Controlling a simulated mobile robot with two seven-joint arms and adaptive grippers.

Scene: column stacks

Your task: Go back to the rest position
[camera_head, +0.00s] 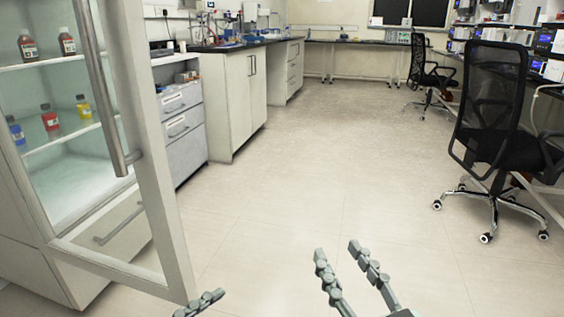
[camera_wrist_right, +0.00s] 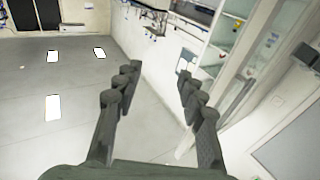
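My right gripper (camera_head: 337,248) is at the bottom centre of the head view, over the floor. Its two fingers stand apart with nothing between them. In the right wrist view the same gripper (camera_wrist_right: 158,76) is open and empty. Part of my left gripper (camera_head: 205,301) shows at the bottom edge, left of the right one. Only a finger of it is in view, so its opening cannot be told. It is near the lower corner of the cabinet's glass door (camera_head: 165,225).
The glass door stands open at the left, with a long metal handle (camera_head: 103,95). Bottles stand on the cabinet shelves, among them a yellow bottle (camera_head: 83,107) and a red bottle (camera_head: 49,118). An office chair (camera_head: 492,115) is at the right. The floor (camera_head: 300,165) between is clear.

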